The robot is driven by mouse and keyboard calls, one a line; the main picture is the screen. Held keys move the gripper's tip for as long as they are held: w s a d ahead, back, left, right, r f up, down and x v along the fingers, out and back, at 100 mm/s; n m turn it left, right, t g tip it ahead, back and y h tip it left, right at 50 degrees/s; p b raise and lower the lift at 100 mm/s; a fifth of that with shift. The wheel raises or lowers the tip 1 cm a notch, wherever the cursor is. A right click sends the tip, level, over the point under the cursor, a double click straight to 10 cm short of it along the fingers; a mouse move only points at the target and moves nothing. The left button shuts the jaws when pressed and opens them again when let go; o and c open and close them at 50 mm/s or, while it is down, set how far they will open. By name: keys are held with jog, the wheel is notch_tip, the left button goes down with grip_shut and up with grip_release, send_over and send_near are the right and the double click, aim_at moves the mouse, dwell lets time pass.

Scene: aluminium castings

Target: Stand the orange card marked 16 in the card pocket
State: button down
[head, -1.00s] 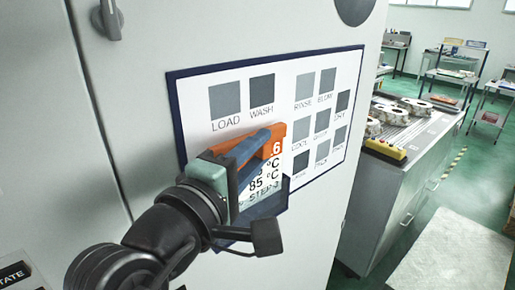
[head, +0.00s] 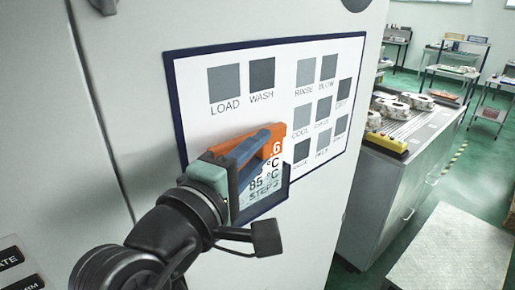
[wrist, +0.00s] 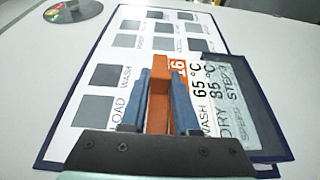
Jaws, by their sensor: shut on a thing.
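The white board (head: 205,75) with grey squares and a dark blue border is on a pale cabinet face (head: 130,60). A dark round disc (wrist: 73,10) shows top left in the wrist view.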

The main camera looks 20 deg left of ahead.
jog(key=shift+f+b, duration=0.65)
jog(key=shift+f, duration=0.35)
jog(key=c, duration=0.6)
grip_release()
jog(key=shift+s+a+b, duration=0.45)
jog(key=shift+s+b, duration=0.5)
jog(key=shift+s, duration=1.15)
jog(key=shift+s+a+b, duration=0.4)
jog(key=shift+s+b, duration=0.6)
jog(key=shift+s, duration=1.15)
jog(key=shift+s+a+b, duration=0.45)
jog(key=shift+s+b, duration=0.5)
jog(key=shift+s, duration=1.15)
